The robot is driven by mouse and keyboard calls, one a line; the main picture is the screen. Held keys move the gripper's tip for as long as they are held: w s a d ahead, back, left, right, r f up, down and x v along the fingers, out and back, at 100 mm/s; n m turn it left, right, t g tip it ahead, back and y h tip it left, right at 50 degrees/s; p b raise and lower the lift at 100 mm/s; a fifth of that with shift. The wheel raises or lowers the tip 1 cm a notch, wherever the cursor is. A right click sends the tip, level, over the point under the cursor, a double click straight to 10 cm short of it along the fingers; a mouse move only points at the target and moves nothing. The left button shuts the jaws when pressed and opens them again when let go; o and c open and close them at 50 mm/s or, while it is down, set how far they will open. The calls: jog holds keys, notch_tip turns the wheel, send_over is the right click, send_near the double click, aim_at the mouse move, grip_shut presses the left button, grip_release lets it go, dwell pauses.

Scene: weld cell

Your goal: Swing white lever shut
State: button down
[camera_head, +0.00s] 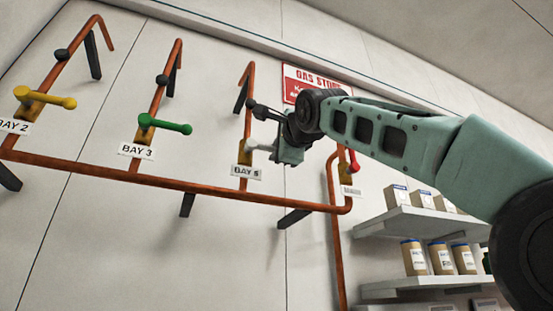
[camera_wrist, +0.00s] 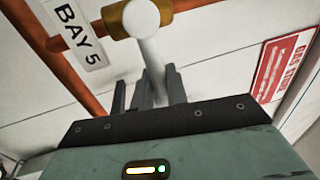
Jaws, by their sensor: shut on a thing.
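The white lever (camera_wrist: 148,45) runs from its round white hub on the brass valve (camera_wrist: 117,20) down between my gripper's fingers in the wrist view. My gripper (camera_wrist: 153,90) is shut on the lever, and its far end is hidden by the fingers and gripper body. In the head view my gripper (camera_head: 273,149) is at the Bay 5 pipe, and only a short part of the white lever (camera_head: 256,146) shows beside it. The lever sticks out to the right, across its upright copper pipe. The BAY 5 label (camera_head: 246,173) is just below the valve.
A yellow lever (camera_head: 50,98) at Bay 2 and a green lever (camera_head: 165,124) at Bay 3 are to the left. A red lever (camera_head: 353,160) is close right of my gripper. A horizontal copper pipe (camera_head: 200,193) runs below. Shelves (camera_head: 420,225) with containers stand at lower right.

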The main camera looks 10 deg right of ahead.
jog(key=c, duration=1.5)
grip_release()
jog(key=shift+f, duration=0.1)
jog(key=b+v, duration=1)
jog(key=v, duration=0.7)
jog(key=shift+s, duration=0.2)
